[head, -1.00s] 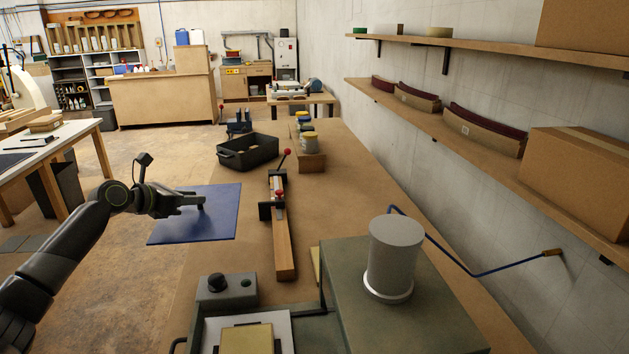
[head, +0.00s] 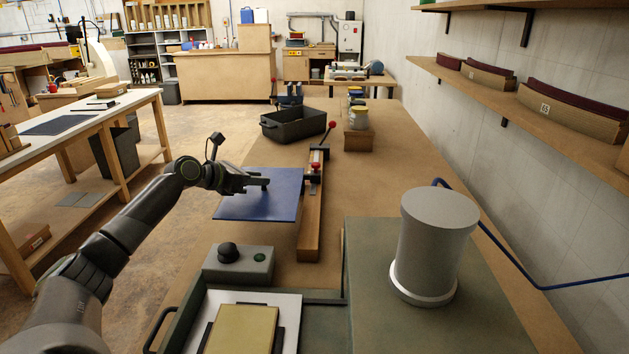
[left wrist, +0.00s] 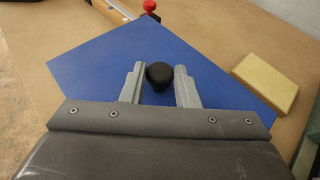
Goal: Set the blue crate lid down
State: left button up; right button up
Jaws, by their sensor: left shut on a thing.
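The blue crate lid (head: 240,208) is a flat square sheet with a black knob (left wrist: 159,75) on top. My left gripper (head: 262,184) is shut on the knob and holds the lid roughly level over the near left part of the workbench. The lid also shows in the left wrist view (left wrist: 95,62), with the knob between the two grey fingers. I cannot tell how high the lid is above the bench. My right gripper is not in view.
A wooden bar with a red-knobbed clamp (head: 312,205) lies right of the lid. A dark open crate (head: 293,130) stands farther back. A control box (head: 238,265) is in front, a grey cylinder (head: 435,245) at right. A yellow block (left wrist: 265,82) shows in the wrist view. Bare bench (head: 400,150) lies back right.

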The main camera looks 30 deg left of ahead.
aim_at(218, 209)
pick_arm(q)
notch_tip(218, 209, down, 9)
jog(key=shift+f+b, duration=0.1)
jog(key=shift+b, duration=0.55)
jog(key=o, duration=1.1)
jog(key=p+v, duration=0.1)
jog(key=v, duration=1.1)
jog(key=shift+p, duration=0.35)
